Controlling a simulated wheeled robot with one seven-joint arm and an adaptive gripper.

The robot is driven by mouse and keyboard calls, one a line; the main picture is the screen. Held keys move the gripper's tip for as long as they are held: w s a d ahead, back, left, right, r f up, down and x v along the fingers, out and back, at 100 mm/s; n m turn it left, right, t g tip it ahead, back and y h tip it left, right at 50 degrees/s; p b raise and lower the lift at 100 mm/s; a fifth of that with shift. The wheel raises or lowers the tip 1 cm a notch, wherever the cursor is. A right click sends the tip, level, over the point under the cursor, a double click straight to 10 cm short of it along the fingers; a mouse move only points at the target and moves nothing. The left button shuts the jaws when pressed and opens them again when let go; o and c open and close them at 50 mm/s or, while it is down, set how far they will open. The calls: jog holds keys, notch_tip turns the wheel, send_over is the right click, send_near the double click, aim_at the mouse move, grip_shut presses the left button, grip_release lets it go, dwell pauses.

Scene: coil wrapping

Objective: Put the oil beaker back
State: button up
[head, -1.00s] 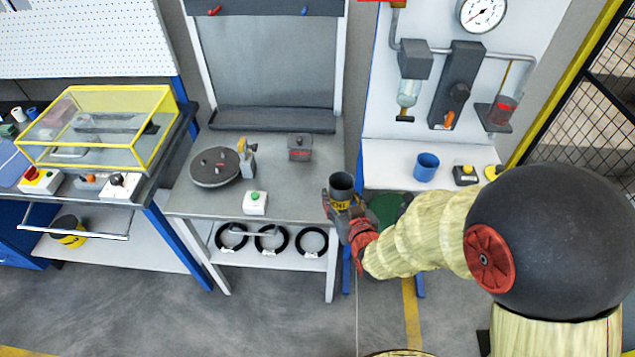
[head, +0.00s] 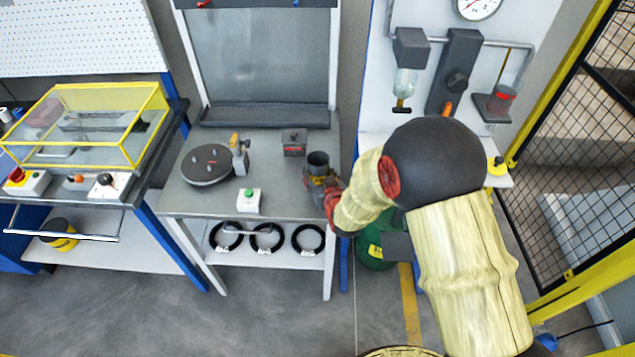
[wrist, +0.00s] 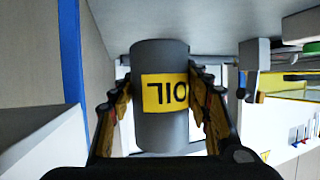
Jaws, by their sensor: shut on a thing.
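The oil beaker (head: 318,160) is a dark grey cup with a yellow band. In the wrist view the beaker (wrist: 160,58) fills the middle, and its label reads "OIL" upside down. My gripper (head: 320,181) is shut on it, with one finger on each side of the band. In the head view the beaker is upright over the right end of the grey middle bench (head: 285,188). Whether its base touches the bench top cannot be told, because the gripper hides it.
On the bench are a round dark turntable (head: 207,164), a small grey-red box (head: 293,142) and a green-button box (head: 249,200). A green container (head: 372,250) stands on the floor at right.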

aim_at(317, 181)
jog(key=shift+w+a+f, duration=0.15)
jog(key=shift+w+f, duration=0.35)
jog(key=shift+f, duration=0.05)
jog(key=shift+f+b, duration=0.4)
jog(key=shift+f, duration=1.1)
jog(key=shift+f, duration=0.1)
jog(key=o, duration=1.3)
jog(key=shift+o, duration=0.4)
